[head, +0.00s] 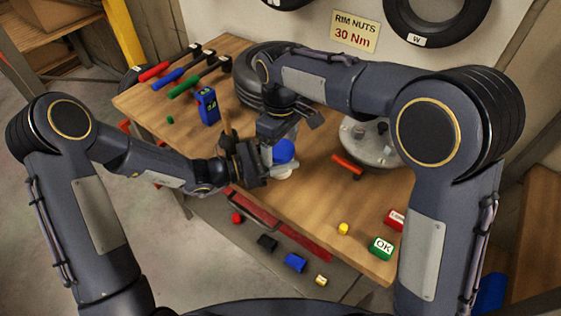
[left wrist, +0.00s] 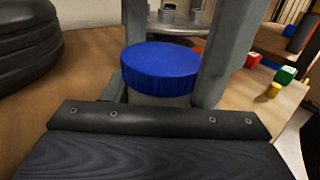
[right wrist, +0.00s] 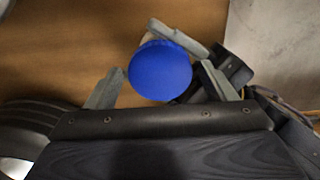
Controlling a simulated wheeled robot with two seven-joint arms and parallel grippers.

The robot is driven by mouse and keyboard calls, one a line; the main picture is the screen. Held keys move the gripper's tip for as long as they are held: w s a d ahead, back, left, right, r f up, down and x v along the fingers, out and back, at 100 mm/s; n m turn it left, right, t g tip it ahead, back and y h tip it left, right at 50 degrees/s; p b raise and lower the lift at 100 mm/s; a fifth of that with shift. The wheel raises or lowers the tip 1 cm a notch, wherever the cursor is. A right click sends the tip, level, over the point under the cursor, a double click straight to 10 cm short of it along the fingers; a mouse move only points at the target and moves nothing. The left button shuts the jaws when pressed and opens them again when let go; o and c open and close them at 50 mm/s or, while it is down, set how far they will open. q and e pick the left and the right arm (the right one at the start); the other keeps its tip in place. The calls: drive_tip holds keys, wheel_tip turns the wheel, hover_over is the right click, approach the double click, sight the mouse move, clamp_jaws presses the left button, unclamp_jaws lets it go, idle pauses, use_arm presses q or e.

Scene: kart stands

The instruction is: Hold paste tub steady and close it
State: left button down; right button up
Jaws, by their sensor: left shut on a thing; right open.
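The paste tub (left wrist: 160,98) is a pale tub standing on the wooden bench, with a blue ribbed lid (left wrist: 160,66) on its top. The lid also shows in the head view (head: 284,151) and from above in the right wrist view (right wrist: 160,72). I cannot tell whether the lid is fully seated. My left gripper (head: 278,167) is shut on the tub's body, one finger on each side. My right gripper (right wrist: 164,68) is open above the lid, its fingers on either side and apart from it. In the head view my right forearm partly hides this area.
A tyre (head: 252,88) and a blue box (head: 208,106) stand behind left. A green OK block (head: 381,247) is near the front right.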

drive_tip(key=c, duration=1)
drive_tip(key=o, duration=1.1)
drive_tip(key=shift+o, duration=0.2)
wheel_tip(320, 180, up, 12)
use_arm(q)
drive_tip(key=c, duration=0.5)
unclamp_jaws()
drive_tip(key=shift+a, duration=0.1)
